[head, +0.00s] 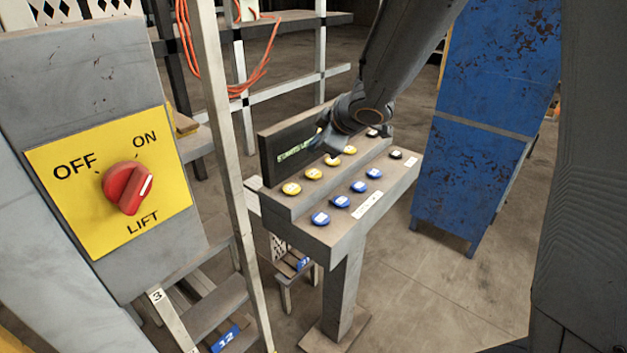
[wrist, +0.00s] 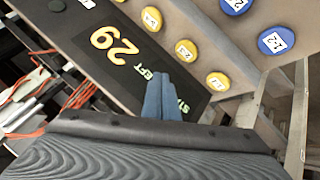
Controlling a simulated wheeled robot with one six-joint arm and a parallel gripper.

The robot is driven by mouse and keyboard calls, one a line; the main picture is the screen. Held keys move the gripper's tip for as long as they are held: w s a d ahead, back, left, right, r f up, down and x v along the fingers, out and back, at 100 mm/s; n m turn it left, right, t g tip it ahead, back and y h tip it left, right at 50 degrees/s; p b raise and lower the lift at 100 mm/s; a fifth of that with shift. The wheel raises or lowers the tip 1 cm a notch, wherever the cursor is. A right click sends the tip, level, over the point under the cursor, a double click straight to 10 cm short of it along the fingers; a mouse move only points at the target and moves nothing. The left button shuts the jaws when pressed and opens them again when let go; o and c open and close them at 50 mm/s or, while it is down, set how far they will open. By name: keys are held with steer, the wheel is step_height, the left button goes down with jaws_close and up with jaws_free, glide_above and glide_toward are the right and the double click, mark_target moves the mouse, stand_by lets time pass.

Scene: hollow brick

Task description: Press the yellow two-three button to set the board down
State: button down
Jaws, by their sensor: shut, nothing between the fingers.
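The console (head: 338,232) has an upper row of yellow buttons and a lower row of blue ones. The yellow two-three button (head: 332,160) appears to be third from the left; its label is too small to read there. In the wrist view it appears to be this yellow button (wrist: 152,18), near the top, its label hard to read. My gripper (head: 322,148) is shut and empty, above the console near the yellow row. In the wrist view its blue fingers (wrist: 160,77) overlap the dark display, apart from the button. The board is not clearly identifiable.
The display (wrist: 110,42) shows an orange 29 and green text. Other yellow buttons (wrist: 186,49) and blue buttons (wrist: 276,41) are close by. A red LIFT knob (head: 128,188) points toward ON at left. A blue cabinet (head: 480,130) stands right of the console.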

mark_target(316, 175)
steer(key=shift+f+b, duration=2.1)
steer(key=shift+f, duration=0.2)
steer(key=shift+f, duration=0.1)
steer(key=shift+f+b, duration=0.3)
steer(key=shift+f, duration=0.05)
steer(key=shift+f+b, duration=0.35)
steer(key=shift+f, duration=0.1)
stand_by(0.8)
steer(key=shift+r, duration=0.15)
steer(key=shift+r+p, duration=0.75)
steer(key=shift+p, duration=0.35)
step_height(316, 175, up, 5)
steer(key=p, duration=0.6)
